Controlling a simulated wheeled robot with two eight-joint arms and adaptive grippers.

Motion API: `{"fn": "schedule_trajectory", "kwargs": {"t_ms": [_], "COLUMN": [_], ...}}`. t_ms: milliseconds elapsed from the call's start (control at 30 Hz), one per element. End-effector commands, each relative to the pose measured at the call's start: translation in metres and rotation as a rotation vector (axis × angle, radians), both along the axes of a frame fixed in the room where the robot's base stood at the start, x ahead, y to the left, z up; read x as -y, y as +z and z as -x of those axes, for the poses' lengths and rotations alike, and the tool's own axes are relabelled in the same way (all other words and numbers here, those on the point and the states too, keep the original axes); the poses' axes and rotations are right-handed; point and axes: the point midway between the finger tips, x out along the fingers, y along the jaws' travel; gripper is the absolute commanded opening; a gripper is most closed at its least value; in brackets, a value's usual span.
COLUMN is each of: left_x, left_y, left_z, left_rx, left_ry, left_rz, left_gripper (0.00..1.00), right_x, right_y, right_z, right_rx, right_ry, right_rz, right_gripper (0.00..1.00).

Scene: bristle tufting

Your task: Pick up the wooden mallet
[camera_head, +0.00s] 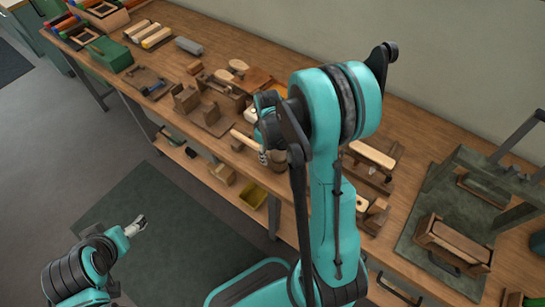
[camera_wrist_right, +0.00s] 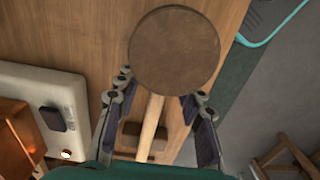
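The wooden mallet shows in the right wrist view as a round brown head (camera_wrist_right: 175,48) with a pale handle (camera_wrist_right: 151,122) running down from it. In the head view its pale handle (camera_head: 242,138) shows near the front edge of the bench, partly covered by my right arm. My right gripper (camera_wrist_right: 157,92) is open, with one finger on each side of the mallet and visible gaps to the handle. Whether it touches the head cannot be told. My left gripper (camera_head: 137,225) is low at the left, away from the bench, too small to read.
A white box with a dark switch (camera_wrist_right: 55,119) and a copper pot (camera_wrist_right: 20,132) are left of the gripper. The wooden bench (camera_head: 440,140) carries several wooden blocks, a green box (camera_head: 110,54) and a grey-green fixture (camera_head: 460,205). Open floor lies in front.

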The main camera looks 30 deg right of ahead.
Motion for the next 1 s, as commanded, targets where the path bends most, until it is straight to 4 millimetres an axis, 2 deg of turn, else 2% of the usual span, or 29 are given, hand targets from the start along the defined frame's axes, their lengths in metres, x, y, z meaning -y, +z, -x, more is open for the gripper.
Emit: {"fn": "schedule_trajectory", "kwargs": {"t_ms": [33, 100, 133, 567, 767, 867, 1000], "left_x": [0.0, 0.0, 0.0, 0.0, 0.0, 0.0, 0.0], "left_y": [0.0, 0.0, 0.0, 0.002, 0.013, 0.022, 0.032], "left_z": [0.0, 0.0, 0.0, 0.0, 0.0, 0.0, 0.0], "left_rx": [0.0, 0.0, 0.0, 0.0, 0.0, 0.0, 0.0], "left_ry": [0.0, 0.0, 0.0, 0.0, 0.0, 0.0, 0.0], "left_rz": [0.0, 0.0, 0.0, 0.0, 0.0, 0.0, 0.0], "left_gripper": [0.8, 0.8, 0.8, 0.8, 0.8, 0.8, 0.8], "right_x": [0.0, 0.0, 0.0, 0.0, 0.0, 0.0, 0.018], "right_y": [0.0, 0.0, 0.0, 0.004, 0.025, 0.045, 0.062], "right_z": [0.0, 0.0, 0.0, 0.0, 0.0, 0.0, 0.025], "right_rx": [0.0, 0.0, 0.0, 0.0, 0.0, 0.0, 0.0], "right_ry": [0.0, 0.0, 0.0, 0.0, 0.0, 0.0, -0.007], "right_rz": [0.0, 0.0, 0.0, 0.0, 0.0, 0.0, 0.0], "right_gripper": [0.23, 0.04, 0.0, 0.0, 0.0, 0.0, 0.0]}}
